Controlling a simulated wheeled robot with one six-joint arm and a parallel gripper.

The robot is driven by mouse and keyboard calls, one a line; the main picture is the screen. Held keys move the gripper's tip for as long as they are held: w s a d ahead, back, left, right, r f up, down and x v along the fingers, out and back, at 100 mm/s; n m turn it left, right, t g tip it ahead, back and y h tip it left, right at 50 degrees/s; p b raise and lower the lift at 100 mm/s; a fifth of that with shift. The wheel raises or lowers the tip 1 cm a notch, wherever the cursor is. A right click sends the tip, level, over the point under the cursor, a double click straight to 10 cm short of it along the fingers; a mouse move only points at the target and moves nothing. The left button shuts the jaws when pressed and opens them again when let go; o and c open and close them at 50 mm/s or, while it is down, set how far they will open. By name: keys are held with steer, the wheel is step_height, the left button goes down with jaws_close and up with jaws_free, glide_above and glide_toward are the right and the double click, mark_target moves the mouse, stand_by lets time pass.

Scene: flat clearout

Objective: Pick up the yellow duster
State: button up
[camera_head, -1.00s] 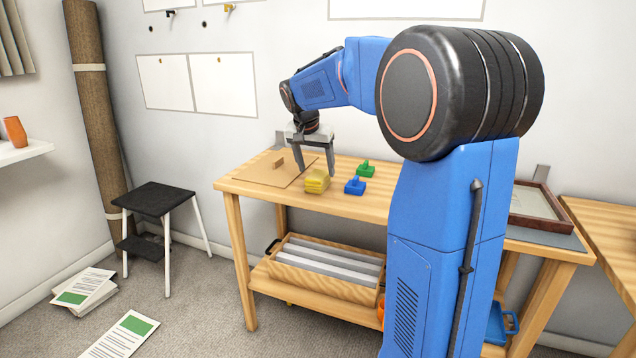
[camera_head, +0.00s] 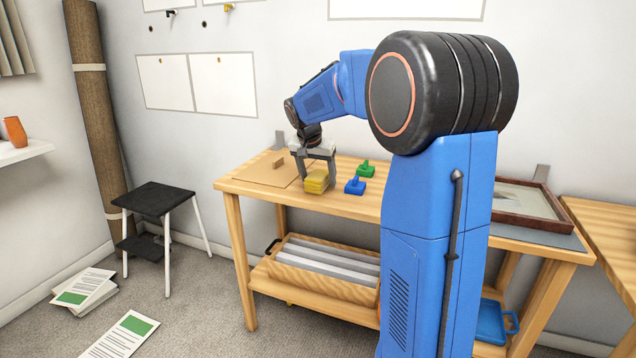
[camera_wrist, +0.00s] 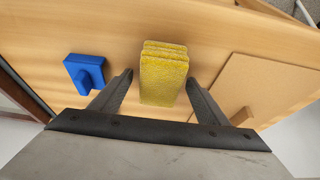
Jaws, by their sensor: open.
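The yellow duster (camera_head: 317,181) lies folded on the wooden workbench (camera_head: 236,185), near its front edge. My gripper (camera_head: 316,178) is open and pointed down over it. In the wrist view the duster (camera_wrist: 163,74) shows between the two fingers of my gripper (camera_wrist: 160,85), with a gap on each side. The fingers look apart from it. How far the fingertips are above the bench is hard to tell.
A blue block-like item (camera_head: 355,186) and a green one (camera_head: 366,169) stand right of the duster. A brown board (camera_head: 262,172) with a small wooden block (camera_head: 280,163) lies to its left. A framed tray (camera_head: 530,205) is further right.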

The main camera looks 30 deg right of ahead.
steer(key=shift+f, duration=0.15)
stand_by(0.3)
steer(key=c, duration=1.1)
steer(key=shift+c, duration=0.2)
step_height(320, 180, up, 28)
steer(key=shift+r, duration=0.25)
